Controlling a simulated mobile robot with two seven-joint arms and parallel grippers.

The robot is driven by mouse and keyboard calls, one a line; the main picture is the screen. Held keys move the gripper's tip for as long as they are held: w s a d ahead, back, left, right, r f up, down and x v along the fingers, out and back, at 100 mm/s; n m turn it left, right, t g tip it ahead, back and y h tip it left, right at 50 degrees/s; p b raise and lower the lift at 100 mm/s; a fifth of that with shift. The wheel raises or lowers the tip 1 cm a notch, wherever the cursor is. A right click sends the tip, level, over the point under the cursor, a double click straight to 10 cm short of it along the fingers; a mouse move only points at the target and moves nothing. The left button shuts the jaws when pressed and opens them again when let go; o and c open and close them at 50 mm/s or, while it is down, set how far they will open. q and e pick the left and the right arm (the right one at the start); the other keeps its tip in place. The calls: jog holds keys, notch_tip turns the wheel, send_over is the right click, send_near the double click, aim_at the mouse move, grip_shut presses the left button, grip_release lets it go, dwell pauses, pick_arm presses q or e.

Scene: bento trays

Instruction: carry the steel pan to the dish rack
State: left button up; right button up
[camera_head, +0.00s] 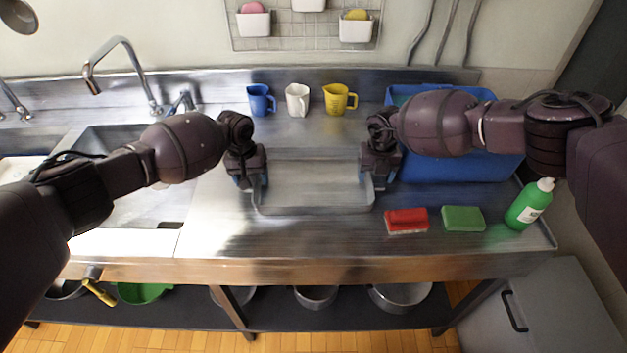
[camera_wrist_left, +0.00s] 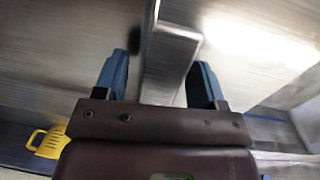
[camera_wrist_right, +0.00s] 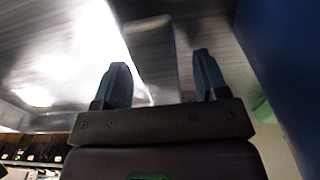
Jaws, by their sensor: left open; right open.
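The steel pan (camera_head: 314,200) is a shallow rectangular tray lying on the steel counter. My left gripper (camera_head: 252,184) is at its left end and my right gripper (camera_head: 376,180) at its right end. In the left wrist view the open fingers (camera_wrist_left: 160,80) stand on either side of the pan's end wall (camera_wrist_left: 168,62). In the right wrist view the open fingers (camera_wrist_right: 160,82) are on either side of the pan's other end (camera_wrist_right: 152,52). Whether any finger touches the pan cannot be told. No dish rack is clearly recognisable.
A blue bin (camera_head: 455,168) stands right of the pan, behind my right arm. Blue (camera_head: 261,100), white (camera_head: 297,100) and yellow (camera_head: 338,98) cups stand behind. A red sponge (camera_head: 406,221), green sponge (camera_head: 463,218) and green bottle (camera_head: 529,204) are front right. The sink (camera_head: 112,142) is left.

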pick_arm(q)
grip_shut()
pick_arm(e)
grip_shut()
pick_arm(q)
jog(key=shift+r, duration=0.15)
pick_arm(e)
jog(key=shift+r, duration=0.15)
